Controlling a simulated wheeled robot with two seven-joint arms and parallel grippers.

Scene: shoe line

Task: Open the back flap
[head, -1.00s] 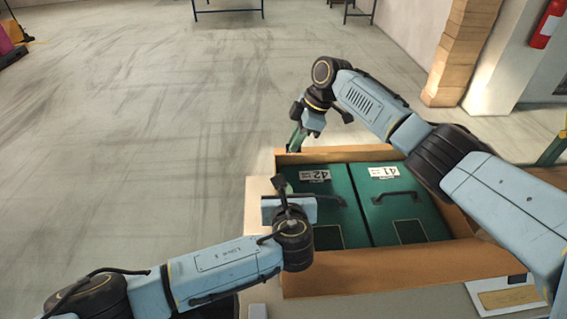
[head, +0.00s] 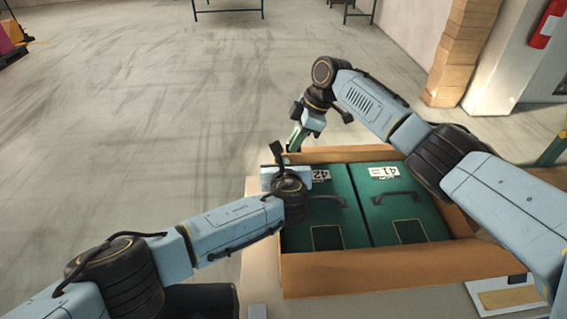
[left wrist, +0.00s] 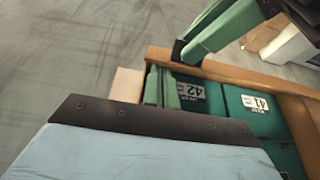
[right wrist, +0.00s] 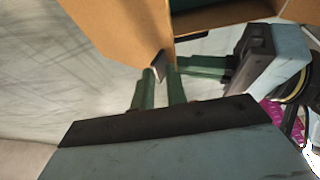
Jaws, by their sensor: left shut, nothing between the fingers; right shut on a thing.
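The open cardboard carton (head: 375,272) stands at the lower right with two green shoe boxes inside, marked 42 (head: 325,210) and 41 (head: 405,200). The back flap (head: 350,154) runs along the carton's far edge; its exact angle is hard to tell. My right gripper (head: 296,140) is at the far left corner, its green fingers shut on cardboard that looks like the back flap, as the right wrist view (right wrist: 162,80) suggests. My left gripper (head: 288,173) is near the same corner. Its fingers (left wrist: 160,78) are shut and empty; the head view hides their tips.
A pale left flap (head: 258,186) sticks outward. My right arm spans the carton's right side, and the two grippers are close together. Open floor (head: 140,120) lies to the left and beyond.

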